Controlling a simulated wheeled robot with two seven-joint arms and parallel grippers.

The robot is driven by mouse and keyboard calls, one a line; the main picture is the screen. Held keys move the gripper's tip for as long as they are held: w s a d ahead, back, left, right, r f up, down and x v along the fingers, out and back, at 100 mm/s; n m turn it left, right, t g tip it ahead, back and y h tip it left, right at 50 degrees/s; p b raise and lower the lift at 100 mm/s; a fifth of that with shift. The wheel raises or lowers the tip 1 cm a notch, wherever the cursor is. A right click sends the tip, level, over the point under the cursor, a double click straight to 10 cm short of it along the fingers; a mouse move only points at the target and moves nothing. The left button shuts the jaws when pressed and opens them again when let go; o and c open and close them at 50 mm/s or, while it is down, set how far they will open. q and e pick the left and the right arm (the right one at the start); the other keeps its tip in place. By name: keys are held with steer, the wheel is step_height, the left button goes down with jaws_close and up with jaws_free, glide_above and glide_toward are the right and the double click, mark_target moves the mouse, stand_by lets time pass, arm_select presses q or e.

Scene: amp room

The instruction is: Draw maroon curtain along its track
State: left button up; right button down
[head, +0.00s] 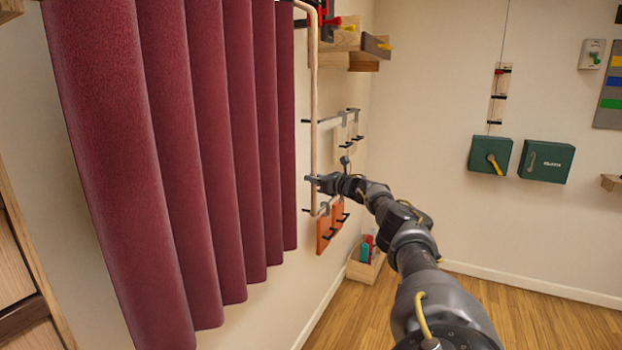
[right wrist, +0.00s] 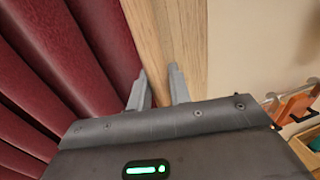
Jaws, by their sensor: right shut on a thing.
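The maroon curtain (head: 205,150) hangs in deep folds on the left of the head view, spread across much of the wall. It also fills the left of the right wrist view (right wrist: 60,60). A pale wooden rod (head: 314,110) hangs upright at the curtain's right edge. My right gripper (head: 315,183) is shut on the lower part of this rod. In the right wrist view the wood (right wrist: 155,40) runs up between the two grey fingers, beside the curtain. The track is out of view above. My left gripper is not in view.
Wall hooks (head: 345,130) and orange hanging pieces (head: 328,231) are close behind the right gripper. A wooden shelf (head: 345,42) is above. A wooden bin (head: 365,268) with bottles stands on the floor. Green boxes (head: 547,162) are on the right wall. The floor at right is clear.

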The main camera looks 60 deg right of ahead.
steer(key=c, duration=1.3)
jaws_free()
steer(key=shift+c, duration=0.2)
steer(key=s+a+b, duration=0.1)
steer(key=s+b, duration=0.9)
steer(key=b, duration=0.5)
steer(key=shift+s, duration=0.35)
